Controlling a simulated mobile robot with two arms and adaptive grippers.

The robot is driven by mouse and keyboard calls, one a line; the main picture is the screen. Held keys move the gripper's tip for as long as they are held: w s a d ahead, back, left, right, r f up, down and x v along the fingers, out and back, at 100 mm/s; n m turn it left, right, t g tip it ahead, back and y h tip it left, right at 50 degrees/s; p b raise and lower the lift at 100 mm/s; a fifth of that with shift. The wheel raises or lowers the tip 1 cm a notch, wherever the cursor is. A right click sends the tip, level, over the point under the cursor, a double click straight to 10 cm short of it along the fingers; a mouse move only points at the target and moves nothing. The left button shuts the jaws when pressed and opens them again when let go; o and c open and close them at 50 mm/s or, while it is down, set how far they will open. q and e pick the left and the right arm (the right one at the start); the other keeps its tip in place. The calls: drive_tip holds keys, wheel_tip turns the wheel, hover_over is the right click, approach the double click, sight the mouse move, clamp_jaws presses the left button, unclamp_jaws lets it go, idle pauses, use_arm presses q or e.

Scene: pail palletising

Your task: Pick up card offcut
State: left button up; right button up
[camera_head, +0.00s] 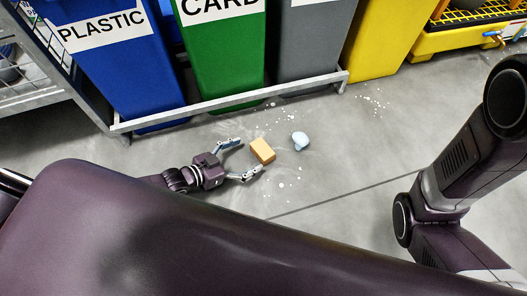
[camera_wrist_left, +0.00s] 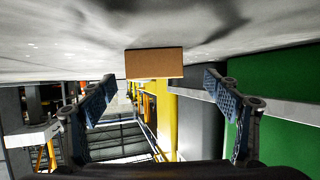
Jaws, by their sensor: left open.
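The card offcut (camera_head: 263,150) is a small orange-brown block lying on the grey floor in front of the bins. It also shows in the left wrist view (camera_wrist_left: 154,63), ahead of and between the two fingers. My left gripper (camera_head: 246,158) is open and low by the floor, its fingers pointing at the offcut. In the head view the near fingertip lies close to the offcut's lower edge; I cannot tell whether they touch. The left fingers also show spread wide in the wrist view (camera_wrist_left: 168,84). My right gripper is not in view.
A pale blue crumpled piece (camera_head: 300,141) lies just right of the offcut. White specks are scattered on the floor. A blue PLASTIC bin (camera_head: 123,75), a green CARD bin (camera_head: 221,60), a grey bin (camera_head: 312,50) and a yellow bin (camera_head: 385,40) stand behind a low metal rail (camera_head: 235,101).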

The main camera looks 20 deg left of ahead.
sight(256, 153)
use_arm(q)
drive_tip(key=shift+b+x, duration=0.45)
drive_tip(key=shift+x, duration=0.55)
drive_tip(key=b+x, duration=0.3)
drive_tip(key=x, duration=0.1)
drive_tip(key=shift+s+d+f, duration=0.1)
drive_tip(key=shift+s+d, duration=0.25)
drive_tip(key=shift+w+d+b, duration=0.2)
drive_tip(key=shift+w+b, duration=0.15)
drive_tip(key=shift+b, duration=0.05)
drive_tip(key=shift+c, duration=0.3)
drive_tip(key=c, duration=1.1)
